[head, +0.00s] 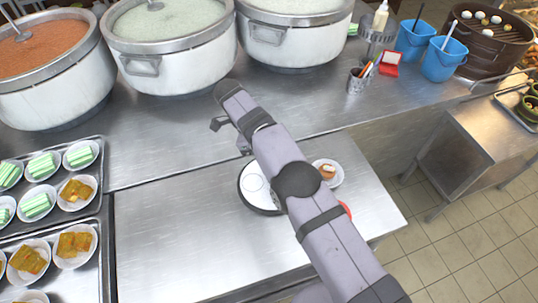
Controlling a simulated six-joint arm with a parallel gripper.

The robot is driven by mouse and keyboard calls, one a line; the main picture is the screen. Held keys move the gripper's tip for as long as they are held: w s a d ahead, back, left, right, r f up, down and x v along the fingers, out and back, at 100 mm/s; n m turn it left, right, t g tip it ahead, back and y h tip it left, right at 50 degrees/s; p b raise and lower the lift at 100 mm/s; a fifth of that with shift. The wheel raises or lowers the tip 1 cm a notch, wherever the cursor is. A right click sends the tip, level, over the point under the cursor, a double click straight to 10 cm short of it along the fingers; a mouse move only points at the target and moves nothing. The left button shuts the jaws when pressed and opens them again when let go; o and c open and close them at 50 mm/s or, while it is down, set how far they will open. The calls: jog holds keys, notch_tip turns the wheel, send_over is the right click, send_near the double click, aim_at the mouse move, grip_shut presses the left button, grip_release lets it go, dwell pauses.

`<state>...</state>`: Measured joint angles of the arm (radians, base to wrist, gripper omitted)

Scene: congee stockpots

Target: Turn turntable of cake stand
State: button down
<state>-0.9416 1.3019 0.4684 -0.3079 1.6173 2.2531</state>
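The cake stand's turntable (252,187) is a white round disc with a dark rim and a faint circle in its middle. It is on the steel table in the middle of the head view, and my arm hides its right part. My gripper (230,133) is small and dark here, above and to the left of my forearm, just beyond the turntable's far edge in the picture. My arm partly covers it. I cannot tell whether its fingers are open or shut, or whether they touch the stand.
A small plate with a pastry (328,171) sits right of my arm, near a partly hidden red object (346,209). Trays of small dishes (60,200) fill the left. Large stockpots (172,60) stand behind. The table left of the turntable is clear.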

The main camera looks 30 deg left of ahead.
dwell(0.4)
jog(key=c, duration=1.4)
grip_release()
jog(key=shift+r, duration=0.15)
jog(key=shift+r+b, duration=0.35)
jog(key=shift+r, duration=0.3)
notch_tip(320, 180, up, 6)
jog(key=p, duration=0.3)
jog(key=shift+r, duration=0.2)
jog(key=shift+r+p, duration=1.05)
jog(key=shift+p, duration=0.2)
